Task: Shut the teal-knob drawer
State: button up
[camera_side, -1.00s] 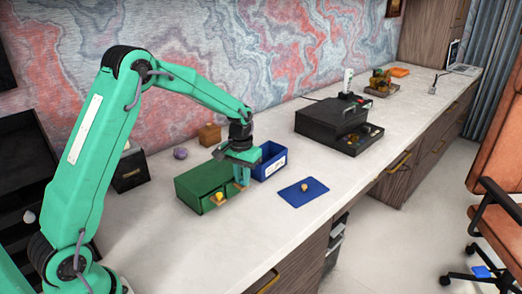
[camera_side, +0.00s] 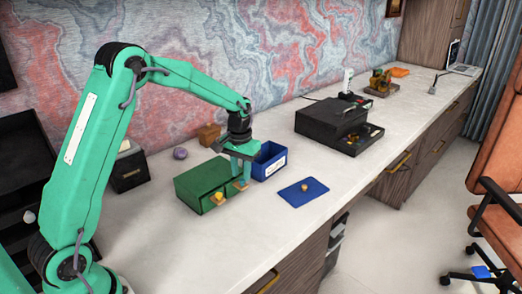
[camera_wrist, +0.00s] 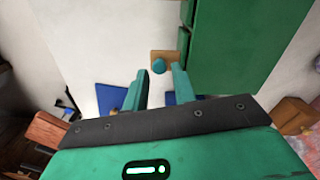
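A small green cabinet (camera_side: 203,180) stands on the desk and has two knobs on its front. The teal knob (camera_side: 243,182) is on the right side and the yellow knob (camera_side: 220,196) is on the left. In the wrist view the teal knob (camera_wrist: 158,66) sits on a tan plate (camera_wrist: 168,56) beside the green cabinet (camera_wrist: 225,45). The teal-knob drawer seems to stand out a little from the cabinet; how far is hard to tell. My gripper (camera_wrist: 158,80) is open and empty, its fingers apart with the knob showing just beyond their tips. Contact is not clear.
A blue open box (camera_side: 268,163) stands close behind the gripper, to the right of the cabinet. A blue mat (camera_side: 303,192) with a small yellow object (camera_side: 305,187) lies to the right. A black drawer unit (camera_side: 330,117) stands farther back. The desk front is clear.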

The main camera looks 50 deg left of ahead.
jog(key=shift+r, duration=2.8)
jog(key=s+d+r+m+t, duration=0.1)
jog(key=s+d+r, duration=0.2)
jog(key=s+r, duration=0.25)
jog(key=s+d+r+m+t, duration=0.1)
jog(key=s+d+r+t, duration=0.15)
jog(key=s+r, duration=0.35)
jog(key=s+d+t, duration=0.1)
jog(key=s, duration=0.6)
jog(key=s+d+f+m+t, duration=0.1)
jog(key=s+d, duration=0.1)
jog(key=s, duration=0.6)
jog(key=shift+d, duration=0.25)
